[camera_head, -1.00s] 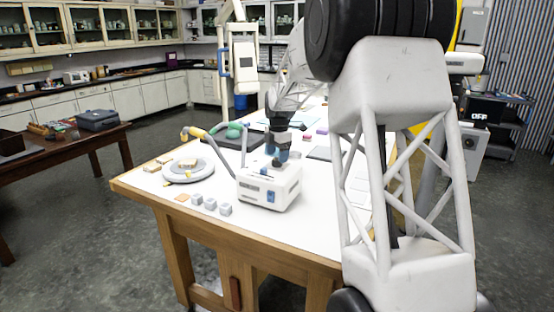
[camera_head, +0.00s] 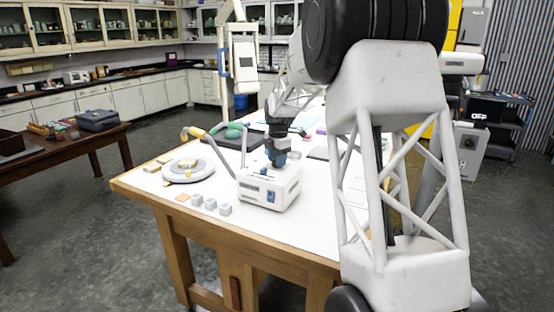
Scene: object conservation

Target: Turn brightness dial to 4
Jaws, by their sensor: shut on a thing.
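A white box-shaped light source (camera_head: 269,190) stands on the white table top, with a blue switch and small marks on its front. A grey gooseneck arm with a yellow tip (camera_head: 192,133) rises from its left side. My gripper (camera_head: 276,158) points down at the top of the box, its blue fingers close together there. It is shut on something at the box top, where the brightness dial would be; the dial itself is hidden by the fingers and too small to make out. The dial's number cannot be read.
A round pale stage (camera_head: 188,171) with a small tan block sits left of the box. Several grey cubes (camera_head: 210,203) lie near the table's front edge. A green object (camera_head: 232,131) lies on a dark mat behind. My arm covers the table's right side.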

